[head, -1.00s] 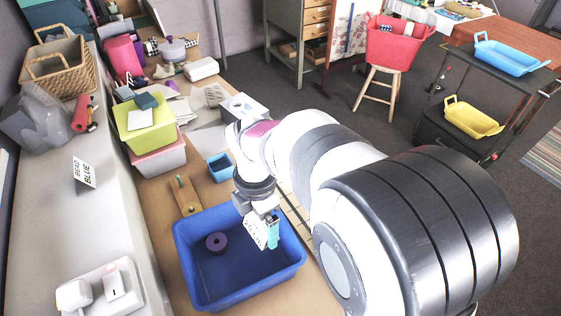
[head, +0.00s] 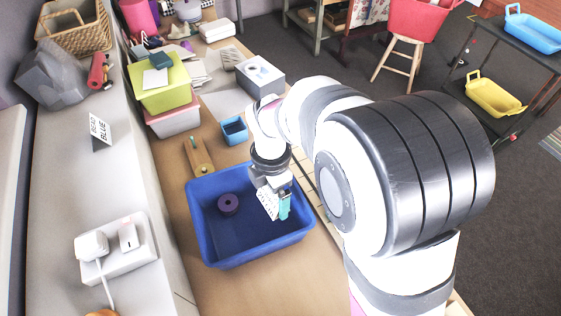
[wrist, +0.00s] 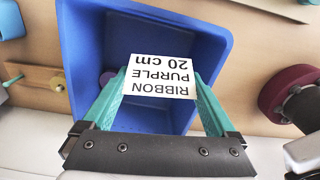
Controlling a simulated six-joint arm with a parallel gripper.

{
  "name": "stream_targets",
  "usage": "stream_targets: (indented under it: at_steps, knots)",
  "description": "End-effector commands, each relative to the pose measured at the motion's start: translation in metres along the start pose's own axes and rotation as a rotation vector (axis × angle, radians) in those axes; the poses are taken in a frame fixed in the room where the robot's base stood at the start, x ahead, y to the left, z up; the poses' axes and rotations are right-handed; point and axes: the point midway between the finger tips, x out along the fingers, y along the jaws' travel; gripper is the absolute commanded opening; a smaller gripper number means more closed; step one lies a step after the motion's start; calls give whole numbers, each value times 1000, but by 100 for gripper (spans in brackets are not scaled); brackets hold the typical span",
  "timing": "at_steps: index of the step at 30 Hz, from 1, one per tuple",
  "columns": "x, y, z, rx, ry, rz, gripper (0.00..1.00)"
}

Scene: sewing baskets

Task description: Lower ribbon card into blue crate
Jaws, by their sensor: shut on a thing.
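The ribbon card (wrist: 160,76) is a white card with black print, "RIBBON PURPLE 20 cm", upside down in the wrist view. My gripper (wrist: 161,84) is shut on it, with one teal finger at each side edge. In the head view the card (head: 266,203) hangs tilted from my gripper (head: 283,204), over the right part of the blue crate (head: 262,254). The crate also shows behind the card in the wrist view (wrist: 212,45). A purple spool (head: 228,204) lies inside the crate on the left. The card's height above the crate floor is hard to tell.
A small blue box (head: 235,131) and a wooden block (head: 198,156) stand just beyond the crate. A lime box (head: 163,97) on a pink one is farther back.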

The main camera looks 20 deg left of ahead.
Motion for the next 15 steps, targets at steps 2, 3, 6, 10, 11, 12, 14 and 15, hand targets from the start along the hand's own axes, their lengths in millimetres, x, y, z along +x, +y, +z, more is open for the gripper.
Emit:
stream_targets:
  at_steps: [2,3,6,10,11,12,14,15]
  knots:
    - [6,0,0,1,1,-2,41]
    - [8,0,0,0,1,-1,41]
    - [15,0,0,2,1,-1,41]
    - [25,0,0,1,1,-2,41]
    - [27,0,0,0,0,-1,41]
    - [30,0,0,0,1,-2,41]
    - [34,-1,0,0,1,-2,41]
    - [37,0,0,0,1,-2,41]
